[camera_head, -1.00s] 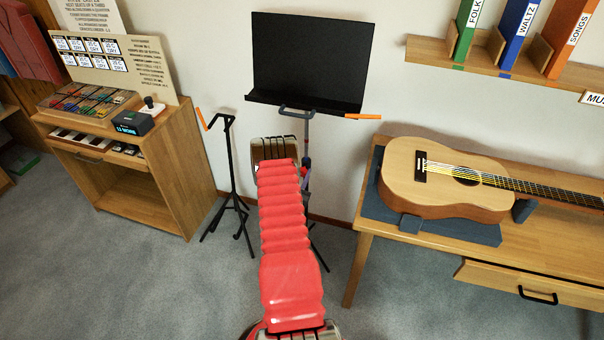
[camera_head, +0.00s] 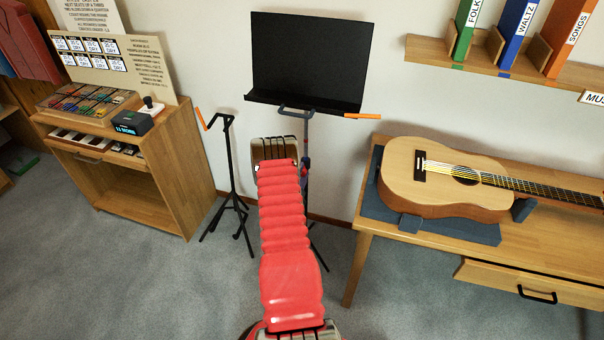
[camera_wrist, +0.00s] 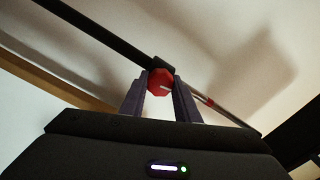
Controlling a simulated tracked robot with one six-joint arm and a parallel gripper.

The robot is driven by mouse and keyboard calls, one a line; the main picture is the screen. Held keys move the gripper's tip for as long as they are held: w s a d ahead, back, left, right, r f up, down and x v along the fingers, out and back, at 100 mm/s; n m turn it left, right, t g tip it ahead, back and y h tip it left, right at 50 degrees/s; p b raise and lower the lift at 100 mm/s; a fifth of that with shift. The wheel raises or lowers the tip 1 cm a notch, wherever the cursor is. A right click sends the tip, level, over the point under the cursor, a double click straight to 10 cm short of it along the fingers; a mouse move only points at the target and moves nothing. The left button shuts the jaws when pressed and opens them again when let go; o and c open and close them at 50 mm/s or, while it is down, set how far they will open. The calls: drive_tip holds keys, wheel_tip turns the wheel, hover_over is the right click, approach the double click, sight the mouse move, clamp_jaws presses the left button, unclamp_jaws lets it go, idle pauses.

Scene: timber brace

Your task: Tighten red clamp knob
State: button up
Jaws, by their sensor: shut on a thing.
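The red clamp knob (camera_wrist: 161,82) shows in the wrist view, with a pale mark on its face. It sits on a dark clamp block on the pole of the music stand. My gripper (camera_wrist: 160,94) has both fingers around the knob, one on each side, and is shut on it. In the head view the black music stand (camera_head: 310,62) stands upright against the wall. My red-sleeved arm reaches toward its pole and hides much of it, and the knob and fingertips cannot be made out there.
A thin black stand (camera_head: 233,180) with an orange tip is left of the music stand. A wooden cabinet (camera_head: 170,160) is at left. A wooden table (camera_head: 440,245) with a guitar (camera_head: 440,180) is at right. Grey carpet (camera_head: 130,285) is open in front.

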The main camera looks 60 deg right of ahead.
drive_tip(key=shift+a+f+m, duration=0.15)
drive_tip(key=shift+f+m, duration=0.05)
drive_tip(key=shift+m, duration=0.8)
drive_tip(key=o, duration=1.1)
drive_tip(key=shift+r, duration=0.1)
drive_tip(key=shift+c, duration=0.2)
drive_tip(key=s+a, duration=0.2)
drive_tip(key=a, duration=1.1)
drive_tip(key=shift+a, duration=0.25)
drive_tip(key=shift+s, duration=0.1)
